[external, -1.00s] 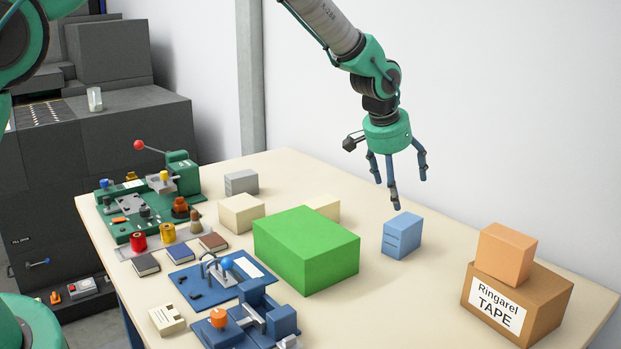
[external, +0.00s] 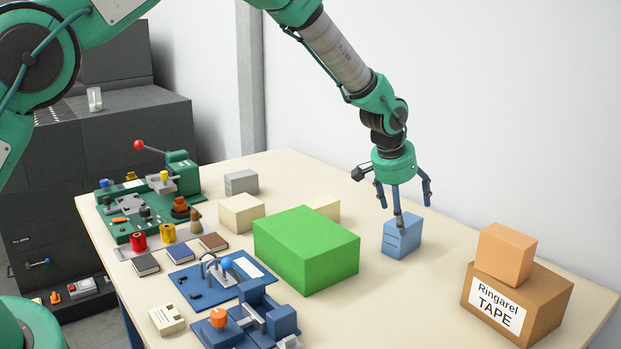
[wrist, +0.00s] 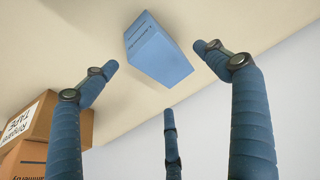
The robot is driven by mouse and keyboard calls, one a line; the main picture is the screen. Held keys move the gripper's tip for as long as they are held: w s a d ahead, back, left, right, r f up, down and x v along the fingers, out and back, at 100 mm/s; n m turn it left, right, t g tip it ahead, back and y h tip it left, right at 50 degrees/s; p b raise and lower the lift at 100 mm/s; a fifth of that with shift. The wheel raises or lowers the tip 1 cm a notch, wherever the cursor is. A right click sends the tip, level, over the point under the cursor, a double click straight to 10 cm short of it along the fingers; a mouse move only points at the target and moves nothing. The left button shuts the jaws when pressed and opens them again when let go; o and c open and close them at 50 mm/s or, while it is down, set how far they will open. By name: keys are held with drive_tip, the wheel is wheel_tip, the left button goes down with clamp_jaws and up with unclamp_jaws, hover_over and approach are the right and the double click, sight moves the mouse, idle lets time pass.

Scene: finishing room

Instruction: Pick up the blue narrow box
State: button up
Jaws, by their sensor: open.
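The blue narrow box (external: 402,237) stands upright on the table, right of the large green box. In the wrist view the blue box (wrist: 157,52) shows between the spread fingers. My gripper (external: 402,205) is open and empty, pointing down just above the blue box. One finger overlaps the box's top and front in the external view; I cannot tell whether it touches. In the wrist view my gripper (wrist: 165,80) has its three blue fingers apart, with a gap to the box.
The large green box (external: 306,250) stands left of the blue box. A cardboard box labelled Ringarel Tape (external: 517,302) carries an orange box (external: 505,254) on the right. Cream boxes (external: 241,213) and blue fixtures (external: 248,310) lie further left. The table (external: 400,300) is clear in front of the blue box.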

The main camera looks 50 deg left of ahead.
sight(407, 222)
drive_tip(key=shift+f, duration=0.1)
drive_tip(key=shift+x, duration=2.5)
drive_tip(key=shift+d, duration=0.15)
drive_tip(key=shift+f+b, duration=0.25)
drive_tip(key=shift+b, duration=0.25)
drive_tip(key=c, duration=1.4)
